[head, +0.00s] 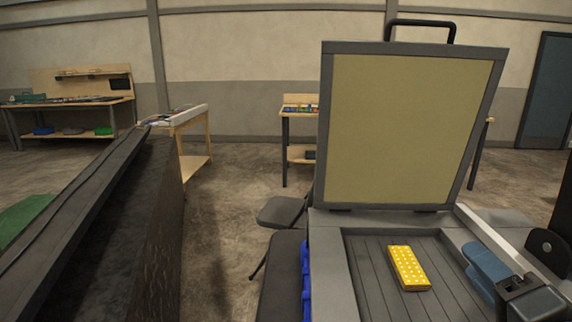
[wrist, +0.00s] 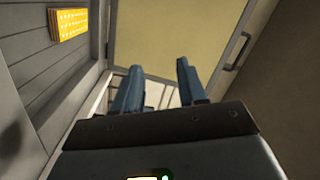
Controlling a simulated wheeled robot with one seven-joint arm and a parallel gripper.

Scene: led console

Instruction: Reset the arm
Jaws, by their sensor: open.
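My gripper (head: 485,266) is at the lower right of the head view, over the right side of an open grey case (head: 362,280). Its blue fingers also show in the wrist view (wrist: 160,88), standing apart with nothing between them. A yellow block with pale dots (head: 409,268) lies on the slatted floor of the case, left of my gripper and apart from it. It also shows at the top left of the wrist view (wrist: 70,23).
The case's raised lid (head: 408,130) stands upright behind the block, with a black handle on top. A dark folding chair (head: 284,212) is left of the case. A dark slanted panel (head: 110,220) fills the left. Workbenches (head: 85,102) stand at the back wall. Open floor lies between.

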